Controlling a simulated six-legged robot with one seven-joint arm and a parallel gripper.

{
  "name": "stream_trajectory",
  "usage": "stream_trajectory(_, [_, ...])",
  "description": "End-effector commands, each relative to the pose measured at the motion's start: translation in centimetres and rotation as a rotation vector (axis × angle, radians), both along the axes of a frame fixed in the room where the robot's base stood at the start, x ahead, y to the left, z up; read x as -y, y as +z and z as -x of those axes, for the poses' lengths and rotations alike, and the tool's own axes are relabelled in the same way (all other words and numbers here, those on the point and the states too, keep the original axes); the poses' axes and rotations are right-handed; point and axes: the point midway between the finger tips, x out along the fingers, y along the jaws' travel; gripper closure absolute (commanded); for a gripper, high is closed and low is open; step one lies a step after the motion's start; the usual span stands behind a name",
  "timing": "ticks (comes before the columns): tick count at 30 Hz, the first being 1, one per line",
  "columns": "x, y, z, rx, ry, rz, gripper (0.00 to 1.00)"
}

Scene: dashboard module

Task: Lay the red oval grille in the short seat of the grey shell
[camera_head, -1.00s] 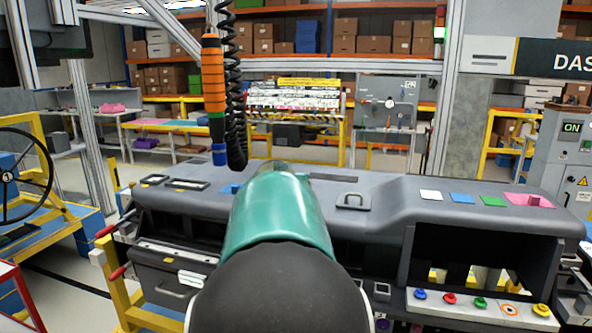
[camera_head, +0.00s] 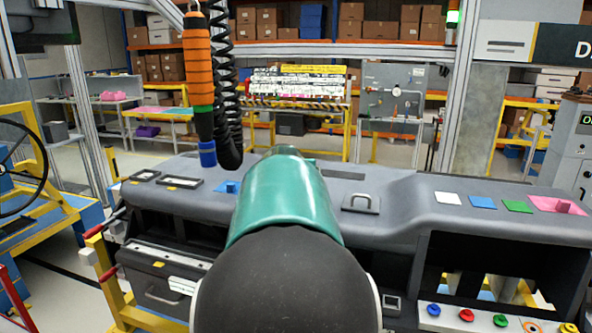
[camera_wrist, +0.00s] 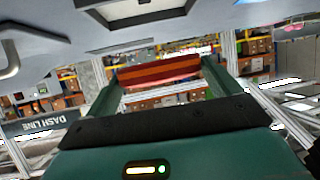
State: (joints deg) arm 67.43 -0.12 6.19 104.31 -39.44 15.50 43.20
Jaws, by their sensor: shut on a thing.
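The grey shell (camera_head: 400,200) is the long dashboard body across the head view. I cannot tell which is the short seat. In the wrist view, which is upside down, the shell (camera_wrist: 45,45) spans the top, with a framed recess (camera_wrist: 135,10) at the top edge. My gripper (camera_wrist: 162,78) is shut on the red grille (camera_wrist: 158,70), held crosswise between the green fingers, seen edge-on and apart from the shell. My arm hides the gripper in the head view.
An orange tool (camera_head: 198,75) with a coiled black cable hangs over the shell's left part. A grey handle (camera_head: 361,202) stands up on the shell. A small blue piece (camera_head: 226,187) and white, blue, green and pink (camera_head: 557,205) pads lie on top.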

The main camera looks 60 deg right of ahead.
Motion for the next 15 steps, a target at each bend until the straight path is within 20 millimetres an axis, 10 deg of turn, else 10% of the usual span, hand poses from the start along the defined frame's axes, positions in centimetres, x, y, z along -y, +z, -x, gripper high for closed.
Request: stream_trajectory(15, [-0.4,-1.3,0.1,-0.003,0.000,0.002,0.34])
